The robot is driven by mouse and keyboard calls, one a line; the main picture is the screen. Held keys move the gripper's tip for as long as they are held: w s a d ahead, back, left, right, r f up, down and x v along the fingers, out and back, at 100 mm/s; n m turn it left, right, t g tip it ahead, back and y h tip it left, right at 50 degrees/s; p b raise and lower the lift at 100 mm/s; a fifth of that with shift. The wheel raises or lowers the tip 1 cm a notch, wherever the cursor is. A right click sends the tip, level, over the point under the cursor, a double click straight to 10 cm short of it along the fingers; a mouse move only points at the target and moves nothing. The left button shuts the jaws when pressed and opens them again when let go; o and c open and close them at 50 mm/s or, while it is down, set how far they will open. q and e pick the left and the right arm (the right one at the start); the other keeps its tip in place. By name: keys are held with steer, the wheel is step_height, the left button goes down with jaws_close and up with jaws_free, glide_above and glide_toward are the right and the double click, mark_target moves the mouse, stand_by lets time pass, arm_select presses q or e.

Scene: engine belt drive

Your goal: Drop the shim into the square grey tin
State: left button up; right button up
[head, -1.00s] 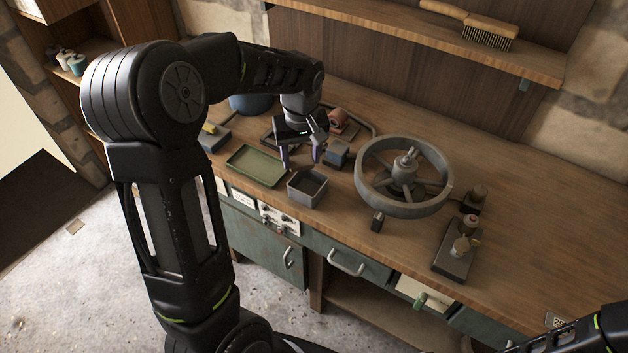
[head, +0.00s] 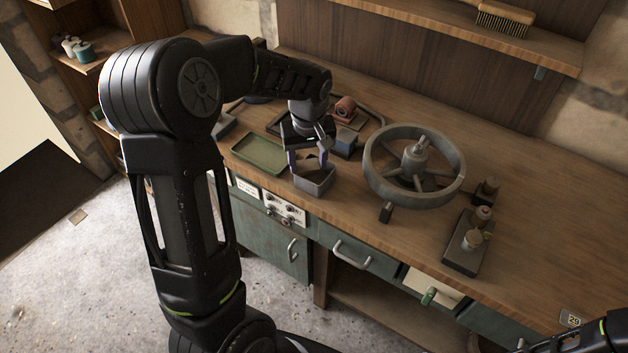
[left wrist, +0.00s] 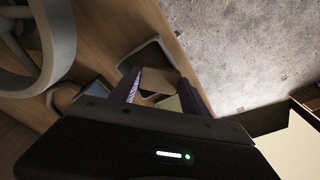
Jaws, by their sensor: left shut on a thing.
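The square grey tin (head: 318,184) stands near the front edge of the bench. My left gripper (head: 308,161) points down over it, its two purple fingertips at or just above the rim. In the left wrist view, the left gripper (left wrist: 162,88) is shut on a flat tan-brown plate, the shim (left wrist: 158,79), held between the fingers. A dark square shape that looks like the tin (left wrist: 146,55) lies behind the shim there. Whether the shim is below the rim I cannot tell. My right gripper is out of view; only part of that arm shows at lower right.
A green tray (head: 258,155) lies left of the tin. A large spoked grey wheel (head: 372,178) stands to its right, and a small blue-grey block (head: 345,142) behind it. A dark base with small parts (head: 462,258) is farther right.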

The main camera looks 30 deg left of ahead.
arm_select(q)
steer(key=o, duration=1.7)
steer(key=shift+o, duration=0.2)
steer(key=r, duration=0.2)
steer(key=r+b, duration=0.1)
steer(key=r, duration=0.4)
steer(key=shift+s+d+r, duration=0.35)
steer(key=shift+r, duration=0.05)
